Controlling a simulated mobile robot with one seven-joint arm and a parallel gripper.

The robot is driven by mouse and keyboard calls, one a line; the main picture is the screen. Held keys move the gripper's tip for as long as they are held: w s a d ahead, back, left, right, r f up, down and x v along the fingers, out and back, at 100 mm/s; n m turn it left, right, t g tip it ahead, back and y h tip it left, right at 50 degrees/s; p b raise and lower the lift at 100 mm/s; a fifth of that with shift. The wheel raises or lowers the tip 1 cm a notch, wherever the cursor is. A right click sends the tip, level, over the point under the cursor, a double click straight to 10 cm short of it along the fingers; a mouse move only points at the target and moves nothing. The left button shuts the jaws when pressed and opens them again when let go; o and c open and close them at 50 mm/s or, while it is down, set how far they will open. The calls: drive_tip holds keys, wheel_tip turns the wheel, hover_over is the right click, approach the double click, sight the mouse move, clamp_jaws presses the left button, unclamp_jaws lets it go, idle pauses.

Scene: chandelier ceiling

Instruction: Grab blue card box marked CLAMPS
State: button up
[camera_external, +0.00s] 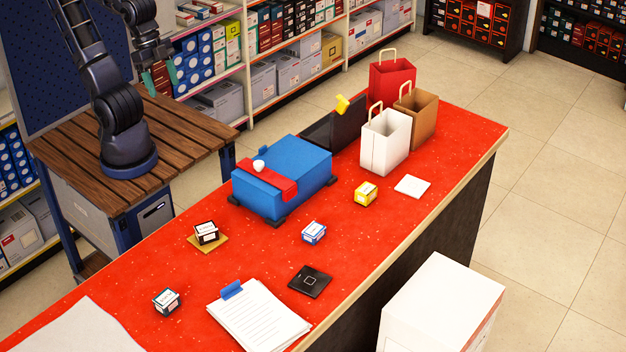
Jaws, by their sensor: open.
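A small blue and white card box (314,233) sits on the red counter (265,245), in front of the large blue case. Its label is too small to read, so I cannot confirm the CLAMPS marking. My gripper (160,80) is at the upper left, raised above the wooden bench. It is open and empty, with its teal fingers apart and pointing down. It is far from the blue box, to its upper left.
A blue case (312,168) with a red band stands behind the box. Small boxes, yellow (366,194), dark on a tan pad (206,233) and dark (166,301), lie around. A black square (310,281), papers (258,318) and paper bags (385,140) share the counter.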

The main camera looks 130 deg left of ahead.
drive_tip(key=w+a+n+g+h, duration=0.15)
drive_tip(key=w+n, duration=0.25)
drive_tip(key=w, duration=0.8)
drive_tip(key=n+g+h, duration=0.2)
drive_tip(key=n+h, duration=0.1)
drive_tip(key=n, duration=1.1)
hover_over(314, 229)
drive_tip(key=a, duration=0.4)
wheel_tip(314, 229, down, 27)
drive_tip(key=x, duration=1)
drive_tip(key=shift+s+a+f, duration=0.15)
drive_tip(key=shift+s+f, duration=0.15)
drive_tip(key=shift+f, duration=0.2)
drive_tip(key=shift+c, duration=0.3)
drive_tip(key=c, duration=1)
